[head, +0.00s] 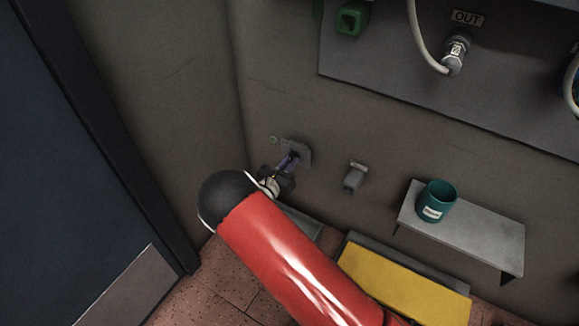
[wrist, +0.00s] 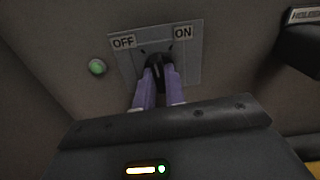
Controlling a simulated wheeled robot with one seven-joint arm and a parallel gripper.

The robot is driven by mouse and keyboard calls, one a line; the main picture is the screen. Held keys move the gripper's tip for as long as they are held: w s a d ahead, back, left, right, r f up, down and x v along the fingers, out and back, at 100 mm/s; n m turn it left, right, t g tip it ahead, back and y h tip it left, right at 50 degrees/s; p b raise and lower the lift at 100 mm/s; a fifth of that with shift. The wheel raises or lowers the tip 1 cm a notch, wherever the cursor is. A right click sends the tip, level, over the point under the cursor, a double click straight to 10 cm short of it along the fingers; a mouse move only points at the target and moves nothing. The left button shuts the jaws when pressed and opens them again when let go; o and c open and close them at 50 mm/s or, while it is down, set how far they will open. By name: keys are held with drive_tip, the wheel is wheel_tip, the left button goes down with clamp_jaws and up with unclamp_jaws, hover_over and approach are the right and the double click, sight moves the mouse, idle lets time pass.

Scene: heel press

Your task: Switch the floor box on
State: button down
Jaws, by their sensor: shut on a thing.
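The floor box's grey switch plate (wrist: 192,62) is on the wall, with an OFF label (wrist: 124,42) at its left and an ON label (wrist: 183,33) at its right. A black switch knob (wrist: 158,61) is between and below the labels. My gripper (wrist: 159,80), with purple fingers, is shut on the knob from either side. The fingers hide part of the knob, and I cannot tell which label it is turned to. A round green lamp (wrist: 97,67) is left of the plate. In the head view the plate (head: 305,153) is low on the wall, beyond my gripper (head: 290,161).
A grey bracket (head: 354,177) juts from the wall right of the plate. Farther right, a shelf (head: 490,238) carries a teal cup (head: 435,203). A yellow-topped object (head: 400,290) is below. A blue door (head: 70,150) stands at the left.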

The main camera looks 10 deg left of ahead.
drive_tip(key=shift+m+b, duration=2.7)
drive_tip(key=shift+m, duration=1.1)
drive_tip(key=c, duration=1.5)
unclamp_jaws()
drive_tip(key=shift+o, duration=0.2)
drive_tip(key=shift+a, duration=0.1)
drive_tip(key=v, duration=0.7)
drive_tip(key=shift+s, duration=0.35)
